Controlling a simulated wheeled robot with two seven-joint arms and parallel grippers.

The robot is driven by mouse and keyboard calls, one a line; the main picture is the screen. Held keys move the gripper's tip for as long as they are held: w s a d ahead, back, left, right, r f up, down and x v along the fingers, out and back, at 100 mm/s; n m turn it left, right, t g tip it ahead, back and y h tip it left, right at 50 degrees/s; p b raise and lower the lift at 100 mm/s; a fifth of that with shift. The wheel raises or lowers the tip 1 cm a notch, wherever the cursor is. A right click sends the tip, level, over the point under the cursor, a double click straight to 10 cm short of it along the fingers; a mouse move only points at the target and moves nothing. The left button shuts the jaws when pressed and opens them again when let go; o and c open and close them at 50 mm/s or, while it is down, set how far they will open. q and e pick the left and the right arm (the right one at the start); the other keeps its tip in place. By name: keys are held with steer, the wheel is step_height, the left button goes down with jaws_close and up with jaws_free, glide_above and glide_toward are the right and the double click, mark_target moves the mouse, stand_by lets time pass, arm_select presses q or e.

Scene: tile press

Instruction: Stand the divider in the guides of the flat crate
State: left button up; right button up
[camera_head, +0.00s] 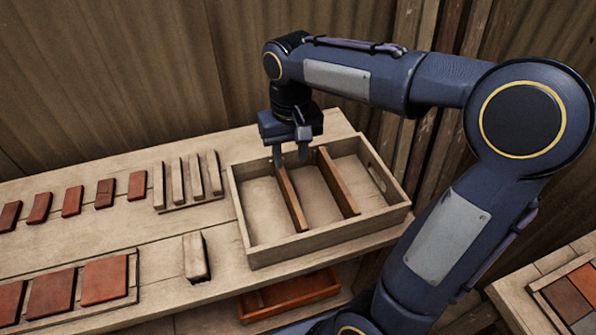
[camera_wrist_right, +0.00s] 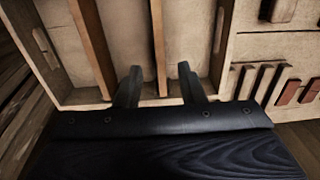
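The flat crate (camera_head: 328,236) is a pale wooden box on the bench, with a hand hole in its right end wall. Two brown boards cross it from back to front: the left divider (camera_head: 291,201) and the right divider (camera_head: 338,184). Both appear to stand on edge; their guides are too small to make out. My right gripper (camera_head: 290,155) is over the crate's back side, at the far end of the left divider. In the right wrist view its fingers (camera_wrist_right: 161,88) are apart, with that divider (camera_wrist_right: 158,45) between them and gaps on both sides. My left gripper is not in view.
A rack of pale upright slats (camera_head: 187,180) stands left of the crate. Reddish tiles (camera_head: 104,193) lie in a row farther left. A pale block (camera_head: 196,257) is near the crate's front left. A reddish tray (camera_head: 289,295) sits below the bench edge.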

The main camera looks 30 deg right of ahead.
steer(key=s+a+f+t+y, duration=0.1)
steer(key=s+a+t, duration=0.1)
steer(key=s, duration=0.6)
steer(key=s+a+f+n+t+y, duration=0.1)
steer(key=s+a+f+t+y, duration=0.1)
steer(key=s, duration=0.6)
steer(key=shift+f+t, duration=0.25)
steer(key=shift+t, duration=0.45)
steer(key=shift+a, duration=0.15)
